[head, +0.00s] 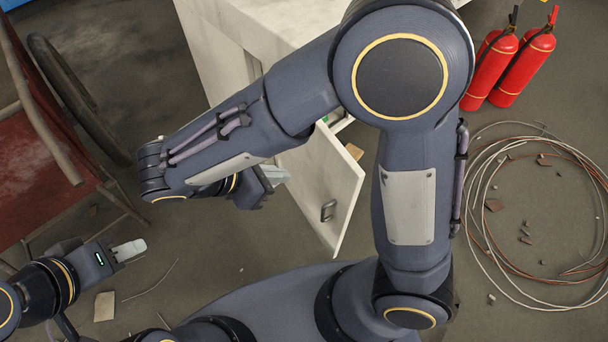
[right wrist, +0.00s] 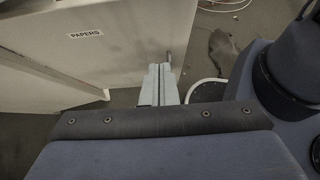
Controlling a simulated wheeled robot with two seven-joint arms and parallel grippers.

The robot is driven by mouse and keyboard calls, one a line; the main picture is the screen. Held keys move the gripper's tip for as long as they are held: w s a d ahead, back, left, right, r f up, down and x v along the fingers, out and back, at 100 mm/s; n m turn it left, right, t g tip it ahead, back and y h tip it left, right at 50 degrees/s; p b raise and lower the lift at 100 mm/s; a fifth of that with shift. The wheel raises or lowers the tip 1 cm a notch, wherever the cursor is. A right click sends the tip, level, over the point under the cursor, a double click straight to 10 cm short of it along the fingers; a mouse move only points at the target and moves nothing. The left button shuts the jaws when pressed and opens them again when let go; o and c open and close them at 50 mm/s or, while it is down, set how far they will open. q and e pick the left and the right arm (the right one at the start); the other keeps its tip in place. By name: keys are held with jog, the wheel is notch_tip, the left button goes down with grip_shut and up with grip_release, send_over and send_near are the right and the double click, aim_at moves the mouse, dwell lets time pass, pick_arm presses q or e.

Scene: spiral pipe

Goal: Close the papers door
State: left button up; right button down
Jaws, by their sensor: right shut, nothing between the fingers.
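The white papers door (head: 318,185) stands swung open from the white cabinet (head: 285,22), with a dark handle (head: 328,210) near its free edge. In the right wrist view the door (right wrist: 125,55) shows its outer face with a "PAPERS" label (right wrist: 85,34). My right gripper (head: 277,175) is beside that outer face, with its fingers shut and empty; in the wrist view its fingertips (right wrist: 160,70) overlap the door near the handle (right wrist: 168,58). Whether they touch cannot be told. My left gripper (head: 130,250) is low at the left, away from the door; its finger gap is not visible.
A red-seated chair (head: 45,150) and a dark tyre-like ring (head: 85,105) are at the left. Floor between chair and door is mostly clear, with small debris.

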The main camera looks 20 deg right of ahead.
jog(key=b, duration=0.3)
send_near(337, 168)
notch_tip(337, 168, down, 4)
jog(key=d, duration=0.3)
jog(key=shift+w+d+b, duration=0.2)
jog(key=shift+w+b, duration=0.05)
jog(key=shift+b, duration=0.1)
jog(key=shift+w+d, duration=0.1)
jog(key=shift+d, duration=0.3)
jog(key=shift+d, duration=0.1)
